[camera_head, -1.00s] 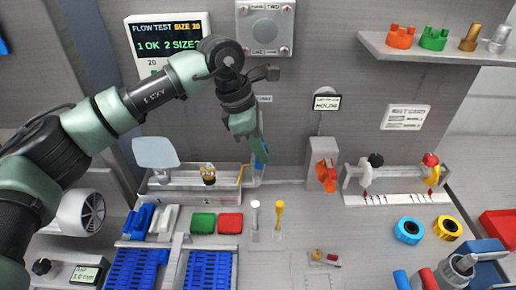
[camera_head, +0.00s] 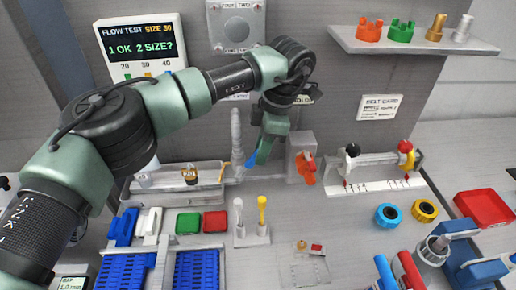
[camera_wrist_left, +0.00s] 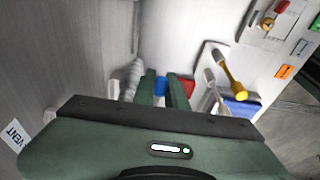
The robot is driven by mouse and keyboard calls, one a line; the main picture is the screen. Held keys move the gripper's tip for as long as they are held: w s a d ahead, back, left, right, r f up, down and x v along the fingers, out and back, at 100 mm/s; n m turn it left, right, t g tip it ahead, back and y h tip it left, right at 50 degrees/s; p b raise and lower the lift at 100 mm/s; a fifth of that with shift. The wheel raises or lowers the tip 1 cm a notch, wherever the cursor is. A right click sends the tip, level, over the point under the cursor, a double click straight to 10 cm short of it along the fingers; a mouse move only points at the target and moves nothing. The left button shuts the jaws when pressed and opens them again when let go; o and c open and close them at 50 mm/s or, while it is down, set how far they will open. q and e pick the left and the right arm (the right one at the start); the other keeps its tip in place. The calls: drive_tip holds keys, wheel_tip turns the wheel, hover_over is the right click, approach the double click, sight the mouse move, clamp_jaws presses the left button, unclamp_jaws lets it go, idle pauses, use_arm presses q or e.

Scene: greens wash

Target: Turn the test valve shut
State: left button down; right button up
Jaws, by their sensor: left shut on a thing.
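The test valve's blue lever (camera_head: 251,159) shows beside the grey upright pipe (camera_head: 237,140) at the back of the bench, at the right end of the long trough. My left gripper (camera_head: 262,150) reaches down from the upper right and is shut on the blue lever. The lever tilts, its lower end toward the left. In the left wrist view the blue lever (camera_wrist_left: 161,87) sits between my two green fingers (camera_wrist_left: 162,92). The valve body is mostly hidden. My right gripper is not in view.
An orange-red clamp-like part (camera_head: 305,168) stands close right of my gripper. White and yellow-topped posts (camera_head: 262,215) stand in front. Green (camera_head: 188,223) and red (camera_head: 215,222) blocks lie left of them. A shelf (camera_head: 415,42) overhangs at upper right.

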use_arm(q)
drive_tip(key=shift+r, duration=0.1)
drive_tip(key=c, duration=1.4)
unclamp_jaws()
drive_tip(key=shift+d, duration=0.1)
drive_tip(key=shift+c, duration=0.2)
drive_tip(key=b+v, duration=0.1)
drive_tip(key=v, duration=0.6)
drive_tip(key=shift+r, duration=0.35)
